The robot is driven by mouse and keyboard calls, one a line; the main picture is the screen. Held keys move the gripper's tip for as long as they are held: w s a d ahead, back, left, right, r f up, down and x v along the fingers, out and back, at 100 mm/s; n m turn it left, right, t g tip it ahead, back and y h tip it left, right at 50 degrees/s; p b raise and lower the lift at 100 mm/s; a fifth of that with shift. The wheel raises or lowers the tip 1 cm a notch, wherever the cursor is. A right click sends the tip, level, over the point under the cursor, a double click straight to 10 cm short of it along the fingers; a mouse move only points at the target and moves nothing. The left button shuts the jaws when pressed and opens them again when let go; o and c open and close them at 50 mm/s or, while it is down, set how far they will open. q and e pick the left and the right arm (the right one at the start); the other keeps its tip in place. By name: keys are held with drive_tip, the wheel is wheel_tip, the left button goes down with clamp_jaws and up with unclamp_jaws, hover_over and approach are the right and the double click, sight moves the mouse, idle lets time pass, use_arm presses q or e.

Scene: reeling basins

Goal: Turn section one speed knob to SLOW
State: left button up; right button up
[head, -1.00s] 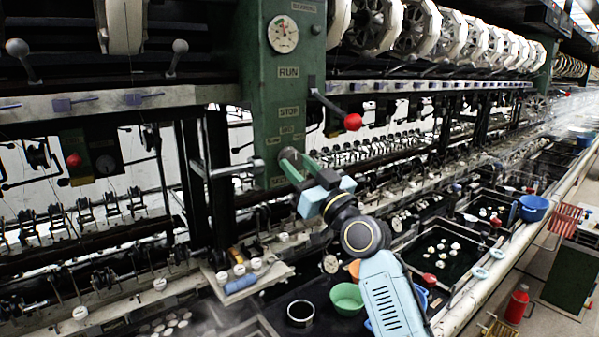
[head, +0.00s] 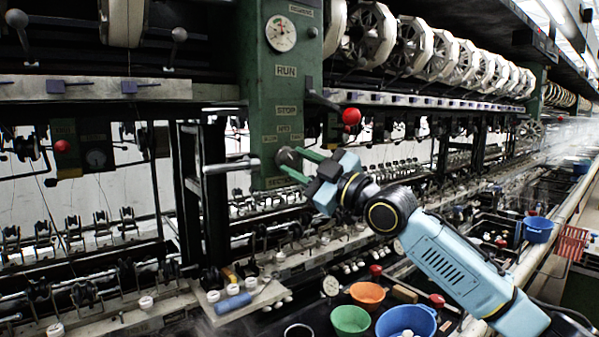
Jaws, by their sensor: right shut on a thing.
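The section one speed knob (head: 288,158) is a round grey knob on the lower part of the green machine post (head: 262,96). Small label plates sit around it, one above and one below; their words are too small to read surely. My right gripper (head: 292,162) reaches in from the lower right, and its green fingers are shut on the knob. The fingers cover part of the knob, and I cannot tell which way it points. My left gripper is not in view.
A lever with a red ball (head: 351,116) sticks out above my right gripper. A horizontal metal bar (head: 230,166) lies just left of the knob. Green (head: 351,320), orange (head: 367,295) and blue (head: 406,322) basins stand below my right arm.

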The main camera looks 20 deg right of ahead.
drive_tip(key=shift+n, duration=0.5)
drive_tip(key=o, duration=1)
drive_tip(key=shift+c, duration=0.2)
drive_tip(key=b+v, duration=0.2)
drive_tip(key=v, duration=1.1)
drive_tip(key=shift+d, duration=0.2)
drive_tip(key=shift+s, duration=0.15)
